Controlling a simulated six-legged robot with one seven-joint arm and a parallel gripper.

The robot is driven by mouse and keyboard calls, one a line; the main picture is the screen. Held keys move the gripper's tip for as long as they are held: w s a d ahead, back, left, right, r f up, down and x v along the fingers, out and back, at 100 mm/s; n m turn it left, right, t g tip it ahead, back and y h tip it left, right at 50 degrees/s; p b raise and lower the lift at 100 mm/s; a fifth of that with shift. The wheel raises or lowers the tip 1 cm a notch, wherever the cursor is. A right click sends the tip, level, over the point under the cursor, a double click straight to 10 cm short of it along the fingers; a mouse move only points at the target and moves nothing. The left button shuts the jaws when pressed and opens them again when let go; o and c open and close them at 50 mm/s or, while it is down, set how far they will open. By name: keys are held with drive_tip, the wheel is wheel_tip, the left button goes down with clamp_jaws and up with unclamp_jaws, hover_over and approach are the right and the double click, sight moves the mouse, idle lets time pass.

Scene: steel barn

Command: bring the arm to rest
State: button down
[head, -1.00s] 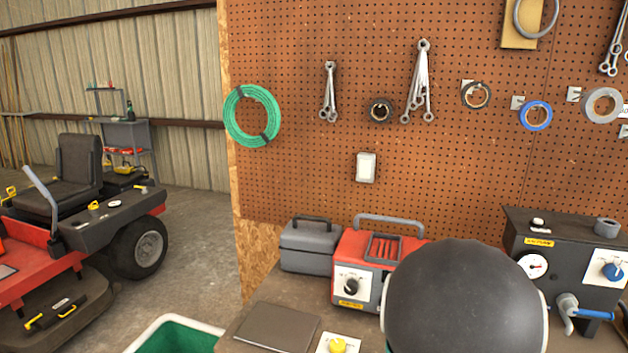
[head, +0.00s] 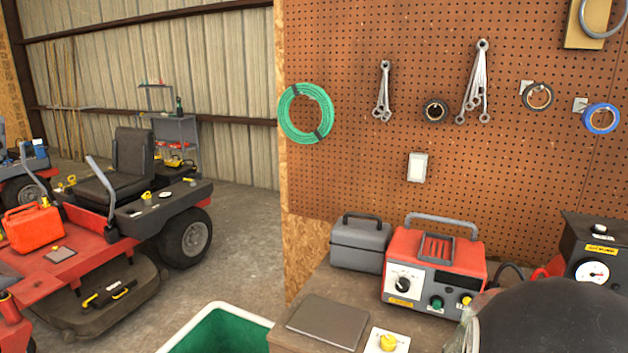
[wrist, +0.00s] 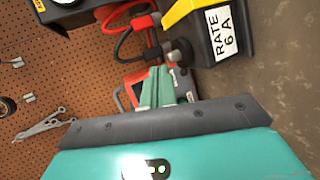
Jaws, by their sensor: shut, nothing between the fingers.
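My gripper (wrist: 156,88) shows in the wrist view as two green fingers pressed together, with nothing between them. It points toward the red and grey charger box (wrist: 130,88), which is partly hidden behind the fingers. The gripper does not show in the head view. There, a dark rounded part of my arm (head: 552,318) fills the lower right corner, in front of the bench. The wrist picture is tilted, with the pegboard (wrist: 40,85) along its left side.
The bench holds the red charger (head: 432,268), a grey toolbox (head: 360,247), a flat dark plate (head: 328,322) and a gauge box (head: 598,250). A green bin (head: 222,330) stands left of the bench. A red mower (head: 130,200) stands further left, with bare floor between.

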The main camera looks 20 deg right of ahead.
drive_tip(key=w+a+r+t+y, duration=0.2)
drive_tip(key=w+a+y, duration=0.1)
drive_tip(key=a, duration=0.4)
drive_tip(key=w+a+r+m+t+y, duration=0.1)
drive_tip(key=w+a+r+y, duration=0.15)
drive_tip(key=a, duration=0.55)
drive_tip(key=w+a+r+t+y, duration=0.1)
drive_tip(key=w+a+t+y, duration=0.15)
drive_tip(key=a, duration=0.45)
drive_tip(key=s+a+r+m+g+y, duration=0.1)
drive_tip(key=s+a+r+g+y, duration=0.1)
drive_tip(key=s+a, duration=0.4)
drive_tip(key=s+a+r+m+g+y, duration=0.2)
drive_tip(key=s+a, duration=0.3)
drive_tip(key=a, duration=0.6)
drive_tip(key=shift+s+a+r+m+g, duration=0.2)
drive_tip(key=shift+s+m+g, duration=0.1)
drive_tip(key=shift+s+g, duration=0.15)
